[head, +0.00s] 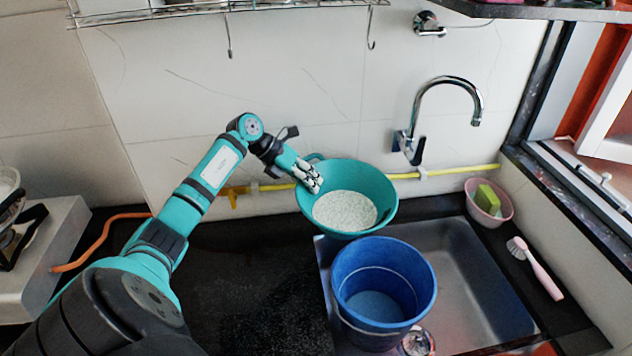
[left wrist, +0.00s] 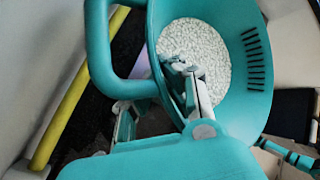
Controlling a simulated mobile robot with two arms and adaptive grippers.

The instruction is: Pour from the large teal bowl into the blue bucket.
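The large teal bowl (head: 385,195) holds white granules (head: 345,211) and sits behind the blue bucket in the head view, roughly upright with its open top towards me. My left gripper (head: 314,182) is shut on the bowl's left rim, close to its loop handle (left wrist: 100,45). In the left wrist view one finger reaches inside the bowl (left wrist: 240,85) above the granules (left wrist: 195,45). The blue bucket (head: 372,275) stands open and upright at the sink's left side, and no granules show in it. My right gripper is not in view.
The metal sink (head: 470,285) has free room right of the bucket. A faucet (head: 410,145) rises behind it. A pink bowl with a green sponge (head: 488,203) and a pink brush (head: 538,270) lie at the right. A stove (head: 40,250) stands left; dark counter (head: 250,300) is clear.

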